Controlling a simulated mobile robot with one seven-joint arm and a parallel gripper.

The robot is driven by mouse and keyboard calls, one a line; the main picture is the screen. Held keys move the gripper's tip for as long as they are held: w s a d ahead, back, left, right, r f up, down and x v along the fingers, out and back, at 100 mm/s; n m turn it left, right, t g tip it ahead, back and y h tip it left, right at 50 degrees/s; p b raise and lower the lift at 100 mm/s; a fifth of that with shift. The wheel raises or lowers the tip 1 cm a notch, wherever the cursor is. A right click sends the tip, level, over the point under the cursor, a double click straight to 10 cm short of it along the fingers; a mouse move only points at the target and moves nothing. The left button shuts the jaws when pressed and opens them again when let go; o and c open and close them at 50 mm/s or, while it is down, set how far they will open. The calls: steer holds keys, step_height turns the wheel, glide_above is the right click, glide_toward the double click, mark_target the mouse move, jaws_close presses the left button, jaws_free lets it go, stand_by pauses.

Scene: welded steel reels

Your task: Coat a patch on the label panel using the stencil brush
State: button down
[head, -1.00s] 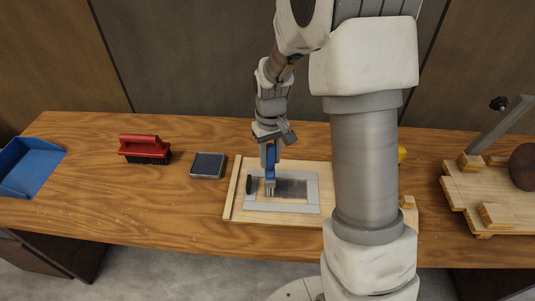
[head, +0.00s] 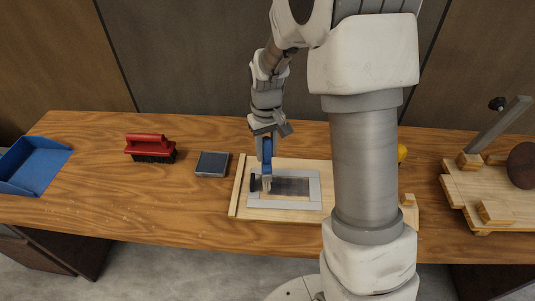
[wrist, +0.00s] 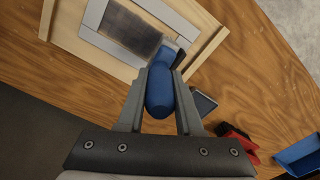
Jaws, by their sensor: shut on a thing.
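My gripper (head: 266,140) is shut on the blue handle of the stencil brush (wrist: 160,90). The brush points down at the left end of the stencil window, and its tip seems to touch there, though the contact is partly hidden. The label panel shows through a grey stencil frame (head: 285,204) lying on a pale wooden board (head: 237,200). Inside the window a dark, slightly uneven patch (head: 292,186) covers much of the panel; a paler strip shows along its near edge. The frame also shows in the wrist view (wrist: 170,18).
A dark pad in a shallow tray (head: 212,164), a red-handled scrubbing brush (head: 150,147) and a blue dustpan (head: 35,165) lie to the left. A wooden jig (head: 470,195) stands at right. My arm hides the board's right part. Bare tabletop lies between the items.

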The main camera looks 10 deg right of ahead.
mark_target(266, 138)
steer(key=shift+r+p, duration=1.8)
steer(key=shift+r, duration=0.95)
steer(key=shift+a+f, duration=0.1)
